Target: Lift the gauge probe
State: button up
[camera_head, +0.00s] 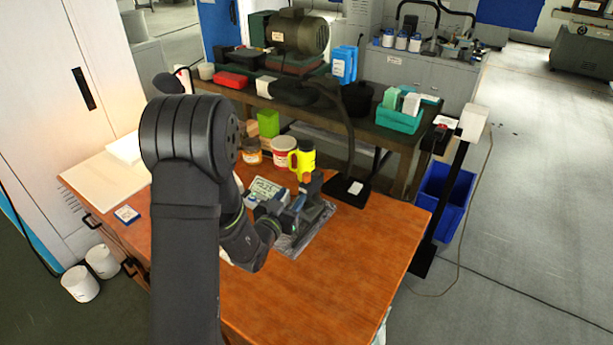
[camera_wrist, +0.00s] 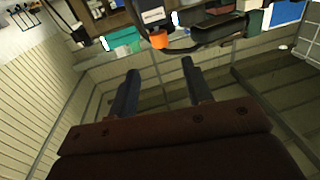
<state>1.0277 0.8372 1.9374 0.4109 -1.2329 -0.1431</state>
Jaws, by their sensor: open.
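I cannot pick out the gauge probe with certainty. A small orange piece (camera_head: 304,178) stands up beside a yellow bottle on the orange-brown bench. An orange cylindrical piece (camera_wrist: 159,40) also shows in the wrist view, below a dark block with a white label; I cannot tell if it is the same piece. My gripper (camera_wrist: 158,65) is open, its two dark fingers apart with nothing visible between them. The orange piece appears beyond the fingertips, clear of both. In the head view my arm reaches over the bench, and the gripper's end is hard to separate from the grey equipment there.
A white-labelled box (camera_head: 264,190), a yellow bottle (camera_head: 302,158), a red-and-white tub (camera_head: 283,151) and a green block (camera_head: 268,123) crowd the bench's back. A black lamp base (camera_head: 348,191) stands right of them. The bench's front right (camera_head: 330,275) is clear.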

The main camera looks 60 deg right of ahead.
aim_at(304, 178)
jog(key=d, duration=0.3)
jog(key=w+d, duration=0.1)
jog(key=d, duration=0.7)
jog(key=shift+w, duration=0.35)
